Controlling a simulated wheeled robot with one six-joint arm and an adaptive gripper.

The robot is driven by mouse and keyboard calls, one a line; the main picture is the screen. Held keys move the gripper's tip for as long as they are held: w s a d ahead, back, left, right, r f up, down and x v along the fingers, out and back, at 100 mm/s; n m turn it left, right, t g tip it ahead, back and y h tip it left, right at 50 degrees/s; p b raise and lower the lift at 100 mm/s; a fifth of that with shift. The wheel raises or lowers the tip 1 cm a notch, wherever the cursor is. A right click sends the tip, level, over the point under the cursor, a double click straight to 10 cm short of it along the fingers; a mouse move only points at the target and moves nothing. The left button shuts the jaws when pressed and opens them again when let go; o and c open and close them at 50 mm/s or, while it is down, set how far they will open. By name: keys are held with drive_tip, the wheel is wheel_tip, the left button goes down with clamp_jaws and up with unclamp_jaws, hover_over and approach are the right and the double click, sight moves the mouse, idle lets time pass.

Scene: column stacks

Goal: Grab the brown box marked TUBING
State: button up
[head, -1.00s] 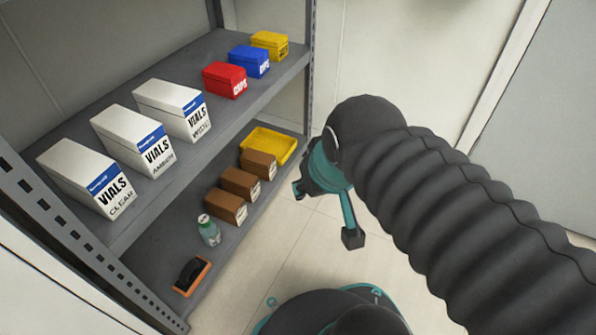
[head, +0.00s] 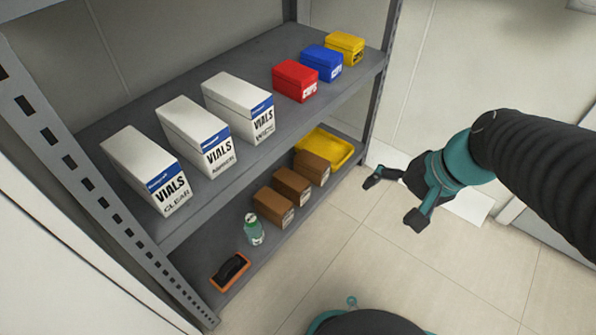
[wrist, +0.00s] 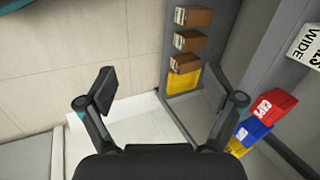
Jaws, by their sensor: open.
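Several small boxes stand on the shelving; the three brown ones are in a row on the lower shelf: a front one (head: 274,207), a middle one (head: 292,186) and a back one (head: 312,168). Their end labels are too small to read, so I cannot tell which says TUBING. The wrist view also shows the three brown boxes, at the top (wrist: 194,17), the middle (wrist: 190,41) and the bottom (wrist: 186,63). My gripper (head: 395,199) is open and empty, out over the floor to the right of the shelf, apart from the boxes. It also shows in the wrist view (wrist: 160,100).
A yellow tray (head: 340,152) lies behind the brown boxes. A green bottle (head: 254,230) and an orange-and-black tool (head: 231,271) are nearer the front. The upper shelf (head: 190,185) holds white VIALS boxes (head: 200,140) and red (head: 296,82), blue (head: 321,64) and yellow (head: 345,49) boxes. The floor beside is clear.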

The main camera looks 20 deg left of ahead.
drive_tip(key=w+a+f+m+g+y, duration=0.2)
drive_tip(key=w+a+f+m+y, duration=0.2)
drive_tip(key=w+a, duration=0.3)
drive_tip(key=m+t+y+p, duration=0.2)
drive_tip(key=m+t+y, duration=0.25)
drive_tip(key=m, duration=1.05)
hover_over(292, 179)
drive_tip(key=s+d, duration=0.5)
drive_tip(key=d, duration=0.6)
wheel_tip(292, 179, down, 24)
drive_tip(key=shift+t+h, duration=0.35)
drive_tip(key=shift+h, duration=0.1)
drive_tip(key=x, duration=0.4)
drive_tip(key=b+x, duration=0.1)
drive_tip(key=x, duration=0.8)
drive_tip(key=shift+w+f+b, duration=0.15)
drive_tip(key=shift+w+b, duration=0.2)
drive_tip(key=shift+w, duration=0.1)
drive_tip(key=c, duration=1.4)
